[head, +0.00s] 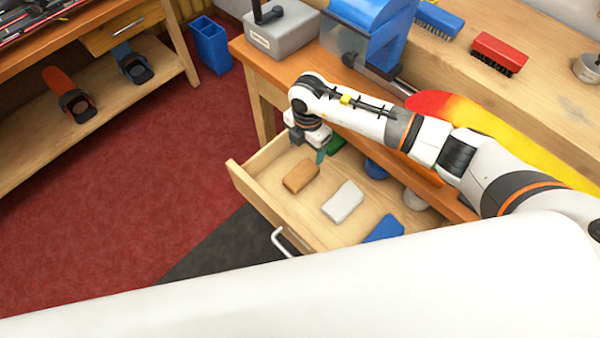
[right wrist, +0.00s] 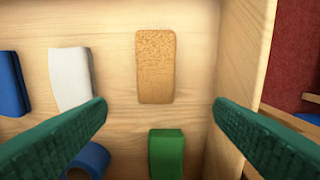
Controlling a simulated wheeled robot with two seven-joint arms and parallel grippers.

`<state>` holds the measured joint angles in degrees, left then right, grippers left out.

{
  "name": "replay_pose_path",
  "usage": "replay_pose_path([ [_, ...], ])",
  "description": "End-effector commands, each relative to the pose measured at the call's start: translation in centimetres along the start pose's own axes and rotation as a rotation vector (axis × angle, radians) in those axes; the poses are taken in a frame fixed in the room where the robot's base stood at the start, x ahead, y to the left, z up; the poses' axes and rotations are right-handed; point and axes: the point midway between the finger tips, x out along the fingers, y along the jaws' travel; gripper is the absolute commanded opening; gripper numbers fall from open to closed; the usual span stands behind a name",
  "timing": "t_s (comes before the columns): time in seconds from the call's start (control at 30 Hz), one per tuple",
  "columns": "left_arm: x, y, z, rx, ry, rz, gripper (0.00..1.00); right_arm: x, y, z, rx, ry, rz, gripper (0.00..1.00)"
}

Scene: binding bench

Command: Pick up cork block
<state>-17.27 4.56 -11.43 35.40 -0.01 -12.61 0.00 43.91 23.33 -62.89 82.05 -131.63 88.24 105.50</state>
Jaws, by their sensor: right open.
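The cork block (head: 301,176) is a tan, speckled rectangular block. It lies flat in the open wooden drawer (head: 247,184), near its far left end. In the right wrist view the cork block (right wrist: 156,67) lies ahead of the fingertips, in line with the gap between them. My right gripper (head: 320,150) reaches down into the drawer beside the block, apart from it. Its green fingers are spread wide and hold nothing in the right wrist view (right wrist: 160,108). My left gripper is not in view.
In the drawer are a white block (head: 343,202), a blue piece (head: 384,228), a green block (right wrist: 166,153) and a round blue item (head: 375,169). The drawer wall (right wrist: 245,70) runs close to the right of the cork. The workbench (head: 460,70) stands above the drawer.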

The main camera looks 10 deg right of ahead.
Motion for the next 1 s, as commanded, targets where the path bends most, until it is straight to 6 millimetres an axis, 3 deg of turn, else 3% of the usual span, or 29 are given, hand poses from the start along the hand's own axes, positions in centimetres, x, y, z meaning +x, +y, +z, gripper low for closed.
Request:
replay_pose_path([
  [0.03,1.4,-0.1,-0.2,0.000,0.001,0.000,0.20,1.6,0.0,0.1,0.000,-0.001,0.001,0.76],
  [0.2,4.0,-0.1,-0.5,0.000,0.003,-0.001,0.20,4.6,0.1,0.1,0.000,-0.001,0.001,0.76],
  [0.47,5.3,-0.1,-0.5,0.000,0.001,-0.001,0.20,6.3,0.1,0.2,0.000,-0.001,0.001,0.76],
  [0.7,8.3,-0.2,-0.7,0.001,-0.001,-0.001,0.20,10.0,0.5,0.8,-0.001,0.000,0.001,0.76],
  [1.0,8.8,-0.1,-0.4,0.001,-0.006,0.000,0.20,10.5,0.5,0.8,0.000,0.000,0.000,0.76],
])
